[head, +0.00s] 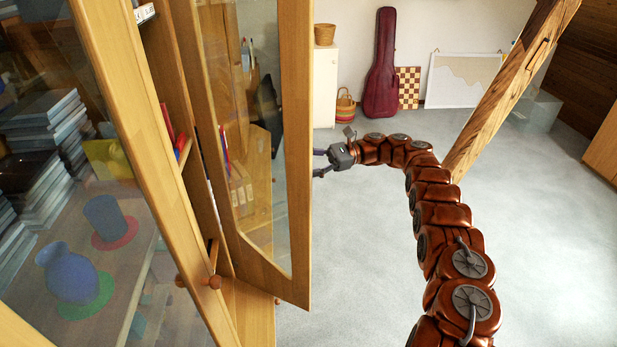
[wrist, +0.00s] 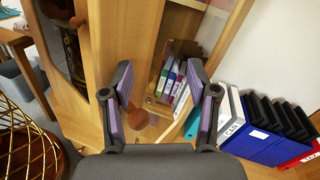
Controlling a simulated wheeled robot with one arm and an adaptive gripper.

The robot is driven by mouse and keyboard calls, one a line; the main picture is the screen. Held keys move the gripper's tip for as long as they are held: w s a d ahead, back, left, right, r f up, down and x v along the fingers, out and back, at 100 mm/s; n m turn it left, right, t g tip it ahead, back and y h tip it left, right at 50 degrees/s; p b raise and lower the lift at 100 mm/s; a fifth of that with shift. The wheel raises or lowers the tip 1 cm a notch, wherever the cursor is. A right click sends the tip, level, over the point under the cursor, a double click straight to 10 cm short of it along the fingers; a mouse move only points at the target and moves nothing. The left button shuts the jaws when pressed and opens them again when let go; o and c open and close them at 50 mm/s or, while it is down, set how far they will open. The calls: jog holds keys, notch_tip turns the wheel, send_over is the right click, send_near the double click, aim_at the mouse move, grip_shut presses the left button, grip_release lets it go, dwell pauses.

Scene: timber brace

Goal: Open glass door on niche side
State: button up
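A wooden-framed glass door (head: 294,150) stands swung out from the cabinet in the middle of the head view. Another glass door (head: 122,140) covers the left part of the cabinet, with books and vases showing through its pane. A round wooden knob (head: 215,282) shows low by the door frames. My gripper (head: 318,162) is just right of the swung-out door's outer edge, fingers pointing left; I cannot tell whether it touches. In the wrist view my gripper (wrist: 160,75) is open, with nothing between the fingers. Wooden framing and a blurred round brown knob (wrist: 136,116) show beyond it.
The grey floor (head: 360,270) right of the door is clear. A slanted timber brace (head: 510,85) stands right of my arm. A red instrument case (head: 382,65) and a chessboard (head: 408,87) lean at the back wall. Binders (wrist: 265,135) stand at right in the wrist view.

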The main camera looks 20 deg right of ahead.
jog(key=shift+r, duration=1.25)
jog(key=shift+c, duration=0.3)
